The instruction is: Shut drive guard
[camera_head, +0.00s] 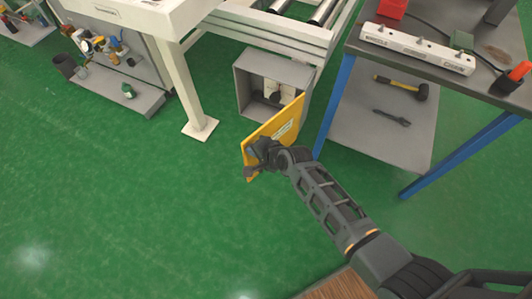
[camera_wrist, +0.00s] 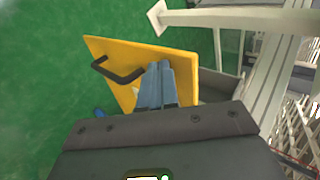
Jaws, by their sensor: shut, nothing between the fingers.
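The drive guard is a yellow door panel (camera_head: 285,124) standing open at the front of a grey box (camera_head: 243,96) under the white frame. A pale label shows on its face. My gripper (camera_head: 250,172) is at the panel's lower left part in the head view. In the wrist view my gripper (camera_wrist: 160,70) has its blue-grey fingers together, in front of the yellow panel (camera_wrist: 125,52). A black bar handle (camera_wrist: 118,72) on the panel lies left of the fingers, and nothing shows between them. Whether the fingers touch the panel cannot be told. Dark parts (camera_head: 272,95) show inside the box.
A workbench (camera_head: 440,85) with blue legs stands to the right; its lower shelf holds a hammer (camera_head: 402,86) and a wrench (camera_head: 392,117). A white leg (camera_head: 180,85) stands left of the box. The green floor in front is mostly clear.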

